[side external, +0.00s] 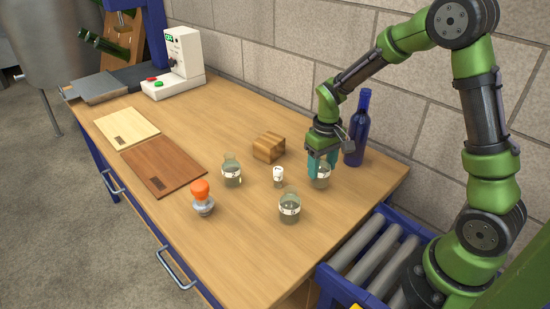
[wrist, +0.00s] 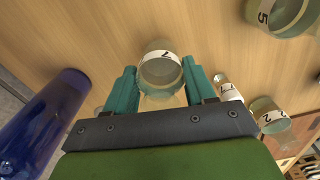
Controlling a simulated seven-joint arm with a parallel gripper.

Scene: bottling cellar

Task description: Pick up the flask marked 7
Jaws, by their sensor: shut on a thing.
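The flask marked 7 is a clear glass flask with a white label; it sits between my fingers in the wrist view (wrist: 160,72) and under my gripper in the side view (side external: 321,180). My gripper (side external: 322,163) points down with its teal fingers shut on this flask, one on each side. The flask appears at table level; I cannot tell whether its base touches the wood. A flask marked 5 (wrist: 282,14) stands apart, near the front in the side view (side external: 289,208). A flask that looks marked 2 (wrist: 270,118) stands farther left in the side view (side external: 232,173).
A tall blue bottle (side external: 357,130) stands close behind my gripper. A small white-labelled vial (side external: 278,175) and a wooden block (side external: 269,148) are to its left. An orange-topped stamp (side external: 202,196) and two boards (side external: 160,167) lie farther left. A roller conveyor (side external: 375,250) adjoins the table's right edge.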

